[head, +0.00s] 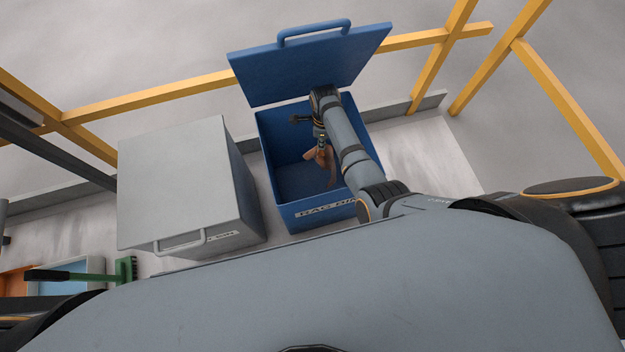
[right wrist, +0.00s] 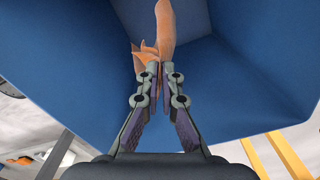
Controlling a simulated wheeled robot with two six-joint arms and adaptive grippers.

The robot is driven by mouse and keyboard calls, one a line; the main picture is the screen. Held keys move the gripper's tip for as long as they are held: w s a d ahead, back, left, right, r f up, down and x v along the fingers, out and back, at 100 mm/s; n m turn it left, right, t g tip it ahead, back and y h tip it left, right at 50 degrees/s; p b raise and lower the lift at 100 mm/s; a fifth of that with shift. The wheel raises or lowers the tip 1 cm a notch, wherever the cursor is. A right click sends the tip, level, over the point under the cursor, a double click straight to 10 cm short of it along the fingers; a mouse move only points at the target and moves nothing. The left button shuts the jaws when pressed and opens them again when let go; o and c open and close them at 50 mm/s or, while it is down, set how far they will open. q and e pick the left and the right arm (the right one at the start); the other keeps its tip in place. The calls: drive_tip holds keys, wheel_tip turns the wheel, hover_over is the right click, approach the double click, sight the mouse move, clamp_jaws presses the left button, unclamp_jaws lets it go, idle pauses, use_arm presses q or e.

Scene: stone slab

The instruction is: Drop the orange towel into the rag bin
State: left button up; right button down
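The blue rag bin (head: 275,150) stands with its lid (head: 310,65) raised at the back; its front reads "RAG BIN". My right gripper (head: 322,150) reaches down into the bin's opening. In the right wrist view the right gripper (right wrist: 158,72) has its fingertips together on the orange towel (right wrist: 165,22). The towel also shows as a small bunch below the gripper in the head view (head: 325,158), inside the bin walls. The blue inner walls (right wrist: 225,80) surround it in the wrist view. My left gripper is not in view.
A grey closed bin (head: 175,180) with a handle stands left of the rag bin. A green brush (head: 125,270) and a blue-lined tray (head: 80,268) are at lower left. Yellow railings (head: 150,98) run behind the bins. Bare slab (head: 430,155) shows to the right.

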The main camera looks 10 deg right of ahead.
drive_tip(key=shift+c, duration=1)
unclamp_jaws()
wheel_tip(320, 180, up, 6)
drive_tip(key=p, duration=0.6)
drive_tip(key=shift+f, duration=0.15)
wheel_tip(320, 180, up, 8)
drive_tip(key=shift+f, duration=0.25)
